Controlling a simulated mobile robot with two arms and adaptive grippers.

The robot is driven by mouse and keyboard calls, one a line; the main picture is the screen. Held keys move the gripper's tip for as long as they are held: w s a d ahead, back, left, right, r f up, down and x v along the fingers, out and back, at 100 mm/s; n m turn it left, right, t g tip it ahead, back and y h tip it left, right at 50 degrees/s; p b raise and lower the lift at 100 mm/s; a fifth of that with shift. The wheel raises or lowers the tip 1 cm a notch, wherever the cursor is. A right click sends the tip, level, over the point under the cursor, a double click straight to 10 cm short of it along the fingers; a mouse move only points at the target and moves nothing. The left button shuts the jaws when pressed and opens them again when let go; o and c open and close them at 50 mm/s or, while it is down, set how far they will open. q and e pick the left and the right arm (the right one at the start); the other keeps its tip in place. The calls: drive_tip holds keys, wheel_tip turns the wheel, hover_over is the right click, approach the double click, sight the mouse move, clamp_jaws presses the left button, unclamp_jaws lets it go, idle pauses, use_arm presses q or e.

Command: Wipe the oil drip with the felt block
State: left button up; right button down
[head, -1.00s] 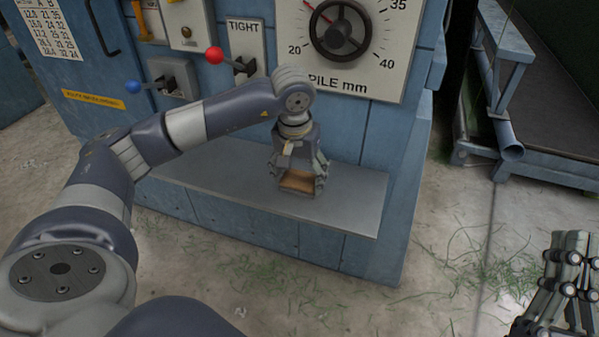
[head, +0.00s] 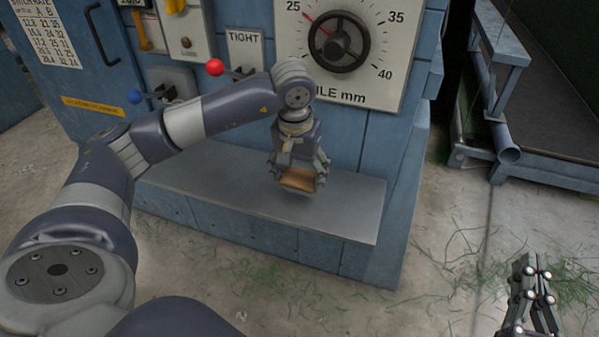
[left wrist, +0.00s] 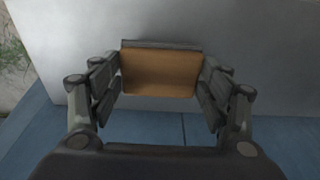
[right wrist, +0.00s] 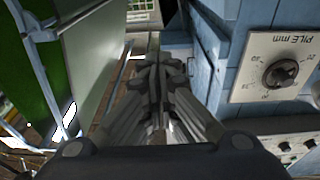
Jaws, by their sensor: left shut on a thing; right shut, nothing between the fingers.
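My left gripper (head: 298,178) is shut on the felt block (head: 298,181), a tan-topped block with a grey lower edge. It is over the grey ledge (head: 220,185) on the front of the blue machine. In the left wrist view the felt block (left wrist: 160,72) sits between both fingers, above the grey ledge (left wrist: 240,45). I cannot tell whether the block touches the ledge. No oil drip is visible; the block and gripper may cover it. My right gripper (head: 530,275) is shut and empty, low at the right; it also shows in the right wrist view (right wrist: 155,75).
Above the ledge, the blue machine carries a pile dial (head: 340,48), a red-knobbed lever (head: 215,67) and a blue-knobbed lever (head: 134,96). A blue frame with a pipe (head: 509,155) stands at the right. The concrete floor (head: 440,265) has scattered grass clippings.

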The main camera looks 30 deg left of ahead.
use_arm(q)
drive_tip(key=shift+r+p, duration=0.4)
drive_tip(key=shift+r, duration=0.25)
drive_tip(key=shift+r+p, duration=0.5)
drive_tip(key=shift+r, duration=0.15)
drive_tip(key=shift+r+p, duration=0.45)
drive_tip(key=shift+r, duration=0.15)
drive_tip(key=shift+r+p, duration=0.35)
drive_tip(key=shift+r, duration=0.15)
use_arm(e)
drive_tip(key=s+d+f+g+h, duration=0.1)
drive_tip(key=s+f+g, duration=0.2)
drive_tip(key=f, duration=0.4)
drive_tip(key=s+d+f+g+h, duration=0.1)
drive_tip(key=s+f+g+h, duration=0.1)
drive_tip(key=f+g, duration=0.4)
wheel_tip(320, 180, down, 2)
drive_tip(key=shift+s+d+f+m, duration=0.2)
drive_tip(key=shift+s+d+m, duration=0.15)
drive_tip(key=shift+s, duration=0.2)
use_arm(q)
drive_tip(key=shift+d, duration=0.1)
